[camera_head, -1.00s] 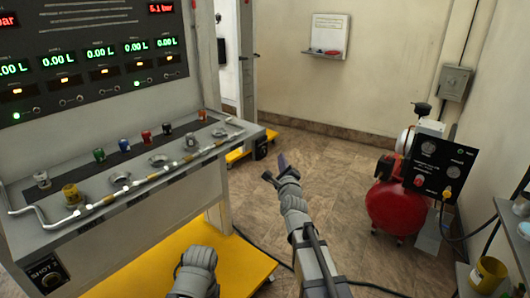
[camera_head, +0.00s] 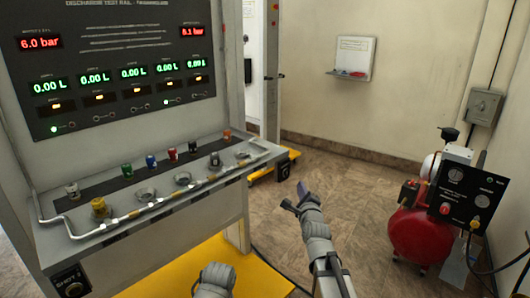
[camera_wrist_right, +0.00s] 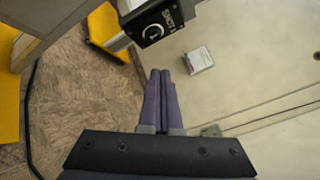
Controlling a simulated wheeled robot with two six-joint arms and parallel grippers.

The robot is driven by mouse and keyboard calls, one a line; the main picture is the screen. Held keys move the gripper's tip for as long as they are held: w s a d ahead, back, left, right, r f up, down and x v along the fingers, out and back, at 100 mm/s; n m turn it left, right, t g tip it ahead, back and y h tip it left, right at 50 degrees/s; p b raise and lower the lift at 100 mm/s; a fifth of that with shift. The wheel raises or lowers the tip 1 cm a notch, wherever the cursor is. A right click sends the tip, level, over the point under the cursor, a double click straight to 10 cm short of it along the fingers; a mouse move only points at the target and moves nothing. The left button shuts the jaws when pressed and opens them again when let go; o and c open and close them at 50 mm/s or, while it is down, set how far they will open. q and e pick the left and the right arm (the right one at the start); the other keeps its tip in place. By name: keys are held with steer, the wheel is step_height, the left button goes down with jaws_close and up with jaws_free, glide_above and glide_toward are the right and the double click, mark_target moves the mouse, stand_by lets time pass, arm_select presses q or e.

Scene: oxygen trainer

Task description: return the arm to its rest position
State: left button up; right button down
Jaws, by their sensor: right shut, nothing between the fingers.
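My right gripper (camera_head: 297,203) is in the middle of the head view, over the open floor to the right of the test bench. Its two purple fingers (camera_wrist_right: 160,100) lie together in the right wrist view, with nothing between them. My right arm reaches up from the bottom edge. Part of my left arm shows at the bottom of the head view, in front of the bench's yellow base; its gripper is not visible.
The test bench (camera_head: 170,205) with displays and several small coloured valves stands on the left. A red compressor tank (camera_head: 420,236) with a black panel (camera_head: 466,193) stands on the right. A wall shelf (camera_head: 352,58) hangs at the back. Tiled floor between is clear.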

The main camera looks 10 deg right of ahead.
steer(key=s+a+f+n+g+y+p, duration=0.35)
steer(key=s+a+n+g+p, duration=0.65)
steer(key=a+n, duration=0.5)
steer(key=s+a+r+n+g+h+p, duration=0.1)
steer(key=s+n+g+p, duration=0.3)
steer(key=s+n, duration=0.3)
steer(key=s+a+r+n+g+h+p, duration=0.1)
steer(key=s+n+g+p, duration=0.3)
steer(key=s, duration=1.1)
steer(key=r+n+h+p, duration=0.1)
steer(key=n, duration=0.2)
steer(key=shift+s, duration=0.3)
